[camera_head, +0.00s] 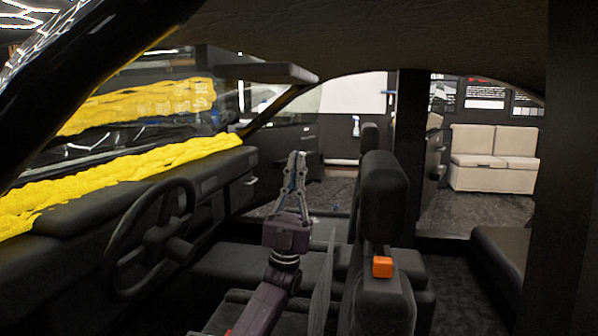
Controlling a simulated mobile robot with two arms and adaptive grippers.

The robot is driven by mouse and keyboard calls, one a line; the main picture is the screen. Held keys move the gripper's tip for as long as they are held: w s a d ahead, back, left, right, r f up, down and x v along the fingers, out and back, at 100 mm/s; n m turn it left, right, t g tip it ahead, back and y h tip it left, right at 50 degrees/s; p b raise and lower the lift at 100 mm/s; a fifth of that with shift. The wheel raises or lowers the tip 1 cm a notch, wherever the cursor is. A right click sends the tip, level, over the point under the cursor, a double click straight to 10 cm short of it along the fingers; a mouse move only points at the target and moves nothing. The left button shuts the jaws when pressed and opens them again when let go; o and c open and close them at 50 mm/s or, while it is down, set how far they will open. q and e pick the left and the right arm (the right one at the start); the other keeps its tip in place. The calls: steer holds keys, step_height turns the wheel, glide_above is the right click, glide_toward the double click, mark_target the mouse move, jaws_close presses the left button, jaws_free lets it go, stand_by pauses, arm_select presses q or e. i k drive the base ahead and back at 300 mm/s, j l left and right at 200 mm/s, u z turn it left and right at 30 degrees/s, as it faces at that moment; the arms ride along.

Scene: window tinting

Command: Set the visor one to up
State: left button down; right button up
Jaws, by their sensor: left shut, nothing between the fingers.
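A dark, flat sun visor (266,73) sticks out below the roof lining at the top of the windshield, in the upper middle of the head view. It looks close to level, seen nearly edge-on. I see only this one visor and no label on it. My left gripper (297,156) points up inside the cabin, between the steering wheel and the seat headrest. Its fingers are together and empty. In the picture it is below the visor and apart from it. My right gripper is not in view.
The steering wheel (153,236) and dashboard (215,185) are to the left. A seat headrest (385,195) stands close to the right of my arm, with an orange block (382,267) below it. Yellow material (120,172) lies along the windshield. The dark roof (370,35) hangs overhead.

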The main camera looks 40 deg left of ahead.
mark_target(284, 73)
steer(key=k+l, duration=0.8)
steer(key=l, duration=0.1)
